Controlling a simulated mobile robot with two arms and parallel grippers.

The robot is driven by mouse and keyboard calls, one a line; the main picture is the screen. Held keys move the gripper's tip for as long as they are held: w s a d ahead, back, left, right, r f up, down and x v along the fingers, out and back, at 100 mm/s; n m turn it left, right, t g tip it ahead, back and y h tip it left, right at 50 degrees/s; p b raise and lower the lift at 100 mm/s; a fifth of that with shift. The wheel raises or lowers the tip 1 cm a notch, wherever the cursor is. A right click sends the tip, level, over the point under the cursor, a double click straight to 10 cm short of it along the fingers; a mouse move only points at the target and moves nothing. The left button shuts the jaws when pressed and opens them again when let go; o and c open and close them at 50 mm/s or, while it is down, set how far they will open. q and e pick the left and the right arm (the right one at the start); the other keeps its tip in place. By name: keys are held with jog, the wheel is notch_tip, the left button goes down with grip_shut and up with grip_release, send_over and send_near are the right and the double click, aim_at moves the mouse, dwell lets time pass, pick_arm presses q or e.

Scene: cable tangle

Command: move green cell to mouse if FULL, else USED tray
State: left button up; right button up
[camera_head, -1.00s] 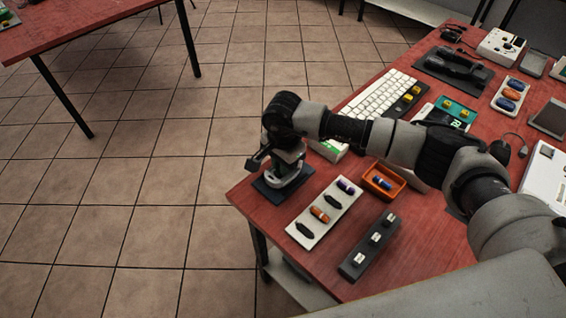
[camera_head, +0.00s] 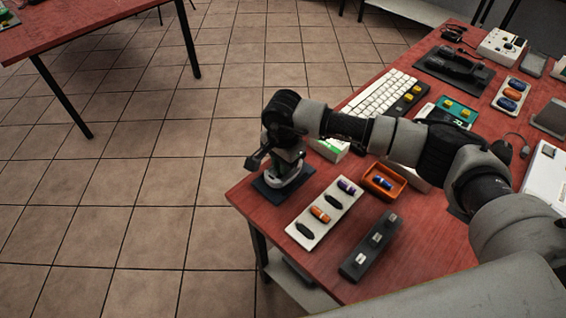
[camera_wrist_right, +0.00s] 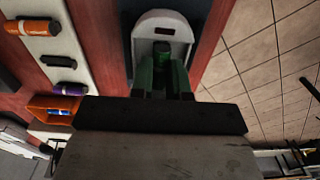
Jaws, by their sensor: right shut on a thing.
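My right gripper (camera_head: 284,160) is over the white mouse (camera_head: 290,181), which lies on a dark pad at the table's near left corner. In the right wrist view the gripper (camera_wrist_right: 163,80) is shut on the green cell (camera_wrist_right: 161,72), with the mouse (camera_wrist_right: 181,21) just beyond its tip. The mouse has a dark opening. I cannot tell whether the cell touches the mouse. An orange tray (camera_head: 399,187) holds a blue cell; its label is not readable. My left gripper is not in view.
A device with a green patch (camera_head: 330,147) and a keyboard (camera_head: 378,92) stand behind.

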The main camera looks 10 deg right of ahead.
dwell(0.7)
jog(key=o, duration=0.5)
jog(key=shift+c, duration=0.2)
jog(key=shift+r+p, duration=0.6)
jog(key=shift+r, duration=1.1)
jog(key=o, duration=0.6)
jog(key=shift+c, duration=0.2)
jog(key=shift+r, duration=0.15)
